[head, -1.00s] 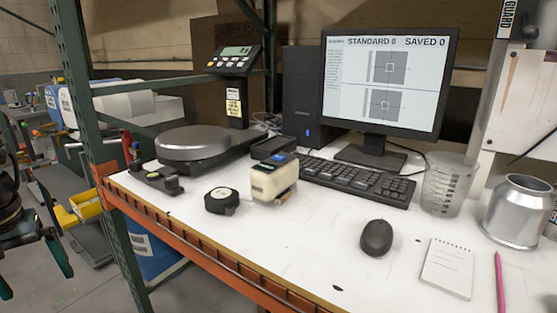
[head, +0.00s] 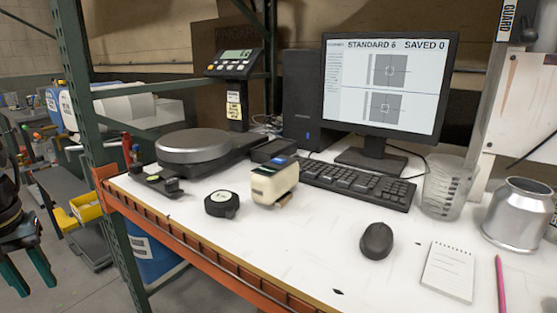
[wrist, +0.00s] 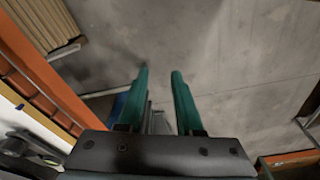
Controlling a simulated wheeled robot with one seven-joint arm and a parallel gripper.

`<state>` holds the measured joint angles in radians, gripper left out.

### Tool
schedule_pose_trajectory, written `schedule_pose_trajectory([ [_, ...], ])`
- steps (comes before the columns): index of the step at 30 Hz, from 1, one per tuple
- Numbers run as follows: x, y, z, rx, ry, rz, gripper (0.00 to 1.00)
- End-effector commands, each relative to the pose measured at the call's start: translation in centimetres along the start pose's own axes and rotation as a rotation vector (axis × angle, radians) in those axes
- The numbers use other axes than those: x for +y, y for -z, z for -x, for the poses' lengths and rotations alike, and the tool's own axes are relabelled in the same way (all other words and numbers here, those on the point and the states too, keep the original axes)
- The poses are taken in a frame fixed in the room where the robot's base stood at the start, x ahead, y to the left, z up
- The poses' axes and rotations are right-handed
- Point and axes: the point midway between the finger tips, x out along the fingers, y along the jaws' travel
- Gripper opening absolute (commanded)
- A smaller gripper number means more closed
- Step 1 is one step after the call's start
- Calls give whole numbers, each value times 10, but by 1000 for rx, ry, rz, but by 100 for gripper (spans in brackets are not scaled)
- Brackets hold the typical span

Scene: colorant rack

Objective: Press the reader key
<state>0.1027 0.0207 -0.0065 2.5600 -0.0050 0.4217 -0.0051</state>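The reader (head: 274,181) is a cream, block-shaped handheld device with a dark and blue top. It stands on the white bench top in the head view, left of the keyboard. Its key is too small to make out clearly. My gripper (head: 27,272) is at the far left edge of the head view, off the bench and well away from the reader. Its two teal fingers (wrist: 159,72) show in the wrist view with a gap between them and nothing in it. They point toward the concrete floor. The reader is not in the wrist view.
A black tape measure (head: 221,203) sits just left of the reader. A round scale (head: 194,146) is behind it. The keyboard (head: 358,183), mouse (head: 376,240) and monitor (head: 388,84) are to the right. A green rack post (head: 92,130) and orange beam (head: 190,245) stand between my gripper and the bench.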

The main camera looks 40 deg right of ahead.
Motion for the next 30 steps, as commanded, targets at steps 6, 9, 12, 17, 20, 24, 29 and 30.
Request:
schedule_pose_trajectory([
  [6, 0, 0, 0, 0, 0, 0, 9],
  [9, 0, 0, 0, 0, 0, 0, 0],
  [12, 0, 0, 0, 0, 0, 0, 0],
  [17, 0, 0, 0, 0, 0, 0, 0],
  [20, 0, 0, 0, 0, 0, 0, 0],
  [24, 0, 0, 0, 0, 0, 0, 0],
  [29, 0, 0, 0, 0, 0, 0, 0],
  [30, 0, 0, 0, 0, 0, 0, 0],
])
